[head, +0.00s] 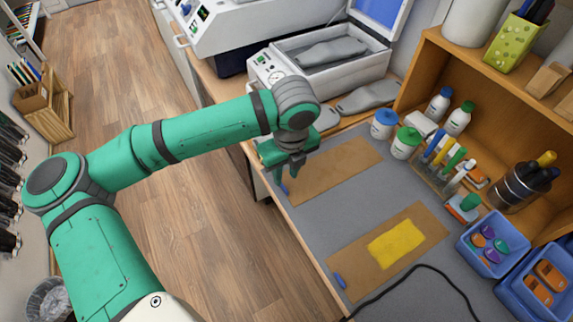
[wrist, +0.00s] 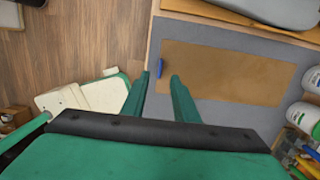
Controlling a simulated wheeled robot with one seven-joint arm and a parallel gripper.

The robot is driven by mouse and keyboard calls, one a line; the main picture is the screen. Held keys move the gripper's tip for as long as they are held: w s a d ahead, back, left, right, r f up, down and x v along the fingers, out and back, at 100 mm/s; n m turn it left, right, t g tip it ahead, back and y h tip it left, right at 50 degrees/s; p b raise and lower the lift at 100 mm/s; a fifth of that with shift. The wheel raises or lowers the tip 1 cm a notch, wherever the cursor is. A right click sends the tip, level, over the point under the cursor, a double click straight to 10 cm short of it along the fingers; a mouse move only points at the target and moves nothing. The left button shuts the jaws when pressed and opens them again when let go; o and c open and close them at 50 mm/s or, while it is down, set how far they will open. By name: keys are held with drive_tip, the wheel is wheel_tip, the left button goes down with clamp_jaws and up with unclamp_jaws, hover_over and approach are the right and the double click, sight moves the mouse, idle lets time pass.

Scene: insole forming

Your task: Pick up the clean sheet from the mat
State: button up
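A plain brown rectangular sheet (head: 345,165) with a blue tab (head: 285,188) at its left end lies flat on the grey work surface, or mat (head: 335,205). A second brown sheet (head: 420,222) with a yellow patch (head: 396,243) lies nearer the front. My gripper (head: 287,178) is above the left end of the plain sheet, near the blue tab. In the wrist view the plain sheet (wrist: 225,72) is ahead, with the blue tab (wrist: 159,68) between my fingertips (wrist: 159,77) in the picture. The fingers are apart with nothing between them; contact cannot be told.
White and green-capped bottles (head: 405,143) and a rack of coloured tubes (head: 440,160) stand right of the plain sheet. Blue bins (head: 480,262), a wooden shelf (head: 500,85) and a black cable (head: 440,272) are further right. An open press (head: 335,70) stands behind.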

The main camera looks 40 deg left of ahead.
sight(284, 187)
drive_tip(key=f, duration=0.6)
drive_tip(key=shift+w+a+f, duration=0.1)
drive_tip(key=shift+a+f, duration=0.1)
drive_tip(key=shift+a, duration=0.15)
clamp_jaws()
